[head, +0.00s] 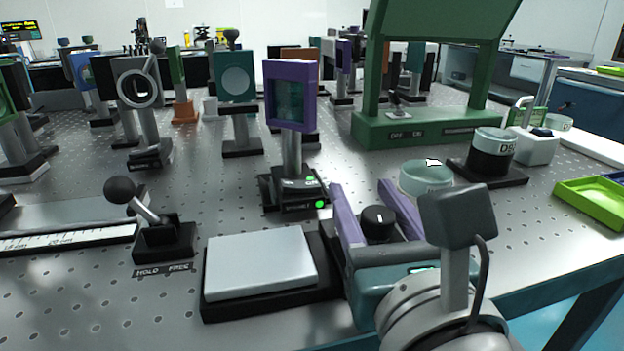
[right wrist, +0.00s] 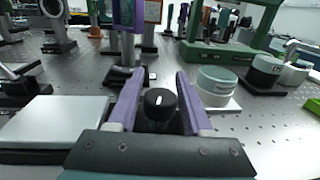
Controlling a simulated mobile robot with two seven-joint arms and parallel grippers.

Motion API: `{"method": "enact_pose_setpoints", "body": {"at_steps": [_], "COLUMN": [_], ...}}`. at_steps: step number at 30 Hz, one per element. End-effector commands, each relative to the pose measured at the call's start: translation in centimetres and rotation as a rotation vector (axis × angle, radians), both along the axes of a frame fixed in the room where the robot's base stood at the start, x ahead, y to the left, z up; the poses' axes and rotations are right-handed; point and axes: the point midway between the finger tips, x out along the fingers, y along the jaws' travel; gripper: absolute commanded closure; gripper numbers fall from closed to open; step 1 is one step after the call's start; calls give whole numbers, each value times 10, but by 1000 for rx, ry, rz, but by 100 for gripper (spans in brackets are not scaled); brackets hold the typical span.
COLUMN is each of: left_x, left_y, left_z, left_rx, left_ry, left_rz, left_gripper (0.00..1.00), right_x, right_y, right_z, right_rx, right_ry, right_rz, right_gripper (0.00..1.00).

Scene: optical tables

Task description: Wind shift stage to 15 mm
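The stage is a pale silver plate (head: 262,262) on a black base (head: 222,308) at the front of the table. A black round knob (head: 379,221) with a white pointer line stands to its right. No millimetre reading of the stage can be made out. My right gripper (head: 360,184) has two purple fingers, open, one on each side of the knob. In the right wrist view the knob (right wrist: 160,104) sits between the fingers (right wrist: 161,72) with small gaps visible. The silver plate (right wrist: 55,122) is left of them. My left gripper is not in view.
A hold/free lever (head: 150,215) and a ruled rail (head: 70,228) stand at left. A purple-framed mount (head: 291,95) stands behind the knob. A pale green round container (head: 426,177) is close to the right finger. A green tray (head: 590,203) lies at far right.

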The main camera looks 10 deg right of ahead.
Motion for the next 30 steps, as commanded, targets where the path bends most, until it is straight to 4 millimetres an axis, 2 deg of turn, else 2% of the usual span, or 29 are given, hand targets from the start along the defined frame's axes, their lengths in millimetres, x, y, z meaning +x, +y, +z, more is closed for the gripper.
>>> {"method": "enact_pose_setpoints", "body": {"at_steps": [1,4,11,14,17,24,30], "left_x": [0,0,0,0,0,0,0], "left_y": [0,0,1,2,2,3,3], "left_z": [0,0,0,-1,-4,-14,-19], "left_rx": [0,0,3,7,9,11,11], "left_ry": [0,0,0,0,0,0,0], "left_rz": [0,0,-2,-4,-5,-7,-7], "left_gripper": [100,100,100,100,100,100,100], "right_x": [0,0,-1,-7,-20,-67,-94], "right_y": [0,0,0,0,1,5,7], "right_z": [0,0,-1,-2,-3,-4,-2], "right_rx": [0,0,0,-1,-1,-3,-1], "right_ry": [0,0,1,2,3,4,2], "right_rz": [0,0,0,1,2,3,2], "right_gripper": [43,33,33,33,33,33,33]}}
